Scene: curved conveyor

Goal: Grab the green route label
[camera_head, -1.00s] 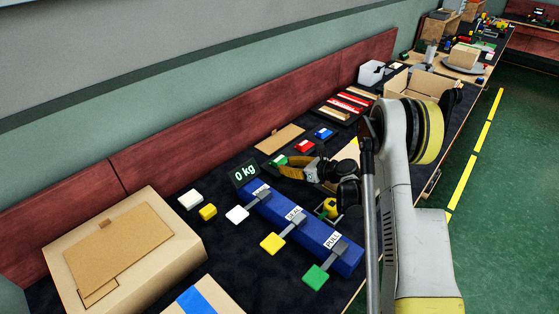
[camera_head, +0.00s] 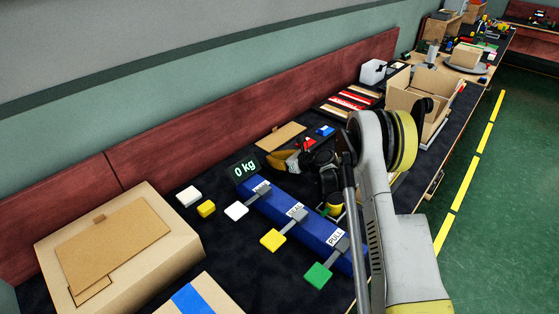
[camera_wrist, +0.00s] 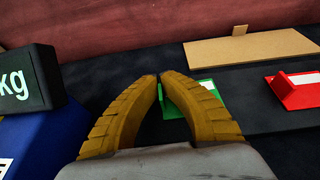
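The green route label (camera_wrist: 207,88) lies on the dark mat in the wrist view. It is partly covered by the right yellow finger of my gripper (camera_wrist: 159,76). A strip of green also shows inside that finger, between the fingers. The fingertips almost meet, with only a thin gap and nothing seen clamped between them. They are at the label's left edge; I cannot tell whether they touch it. In the head view, my gripper (camera_head: 271,158) is low over the mat behind the blue lever unit and hides the green label.
A red label (camera_wrist: 296,90) lies right of the green one, and a blue label (camera_head: 325,131) lies beyond. A cardboard sheet (camera_wrist: 252,47) lies behind. The blue lever unit (camera_head: 313,229) and its "0 kg" display (camera_wrist: 25,82) stand close on the left.

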